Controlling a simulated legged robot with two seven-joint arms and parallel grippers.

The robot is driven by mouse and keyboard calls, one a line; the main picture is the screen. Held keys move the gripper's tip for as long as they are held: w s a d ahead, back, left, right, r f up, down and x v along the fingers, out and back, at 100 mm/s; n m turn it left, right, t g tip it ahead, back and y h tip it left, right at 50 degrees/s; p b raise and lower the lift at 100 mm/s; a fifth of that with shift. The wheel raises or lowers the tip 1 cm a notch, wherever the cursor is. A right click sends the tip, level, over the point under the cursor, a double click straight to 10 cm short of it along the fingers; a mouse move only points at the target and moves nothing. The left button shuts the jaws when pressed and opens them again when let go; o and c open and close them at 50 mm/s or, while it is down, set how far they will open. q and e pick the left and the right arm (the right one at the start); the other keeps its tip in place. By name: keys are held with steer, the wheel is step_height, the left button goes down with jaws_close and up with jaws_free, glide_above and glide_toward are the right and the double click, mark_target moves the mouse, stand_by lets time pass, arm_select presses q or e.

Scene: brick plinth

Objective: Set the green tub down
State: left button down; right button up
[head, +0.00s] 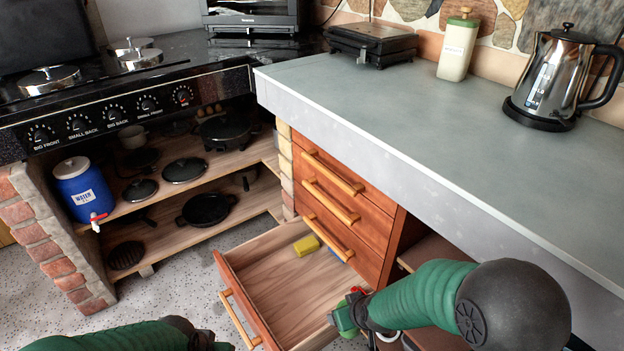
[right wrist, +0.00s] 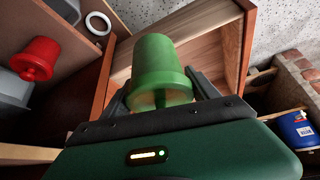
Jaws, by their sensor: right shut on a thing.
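The green tub (right wrist: 165,62) is between the two dark fingers of my right gripper (right wrist: 160,92) in the right wrist view, and the gripper is shut on it. Behind it in that view is the open wooden drawer. In the head view my right gripper (head: 350,316) is low, at the right side of the open drawer (head: 243,309); the tub cannot be clearly told from the green gripper there. My left arm shows at the bottom left edge of the head view, with its dark end (head: 200,340) cut off, so its jaws cannot be made out.
The drawer holds a yellow block (head: 306,245) and a blue item (head: 340,251). A red tub (right wrist: 36,60) stands left in the right wrist view, near a white ring (right wrist: 98,23). The counter (head: 420,110) has wide free room beside the kettle (head: 553,80). A blue water jug (head: 82,188) stands left.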

steer(key=d+r+m+h+b, duration=0.15)
steer(key=d+r+m, duration=0.25)
steer(key=d, duration=0.6)
steer(key=s+r+p, duration=0.3)
steer(key=r+p, duration=3.5)
steer(key=r, duration=0.2)
steer(key=shift+s+d, duration=0.15)
steer(key=shift+d, duration=0.2)
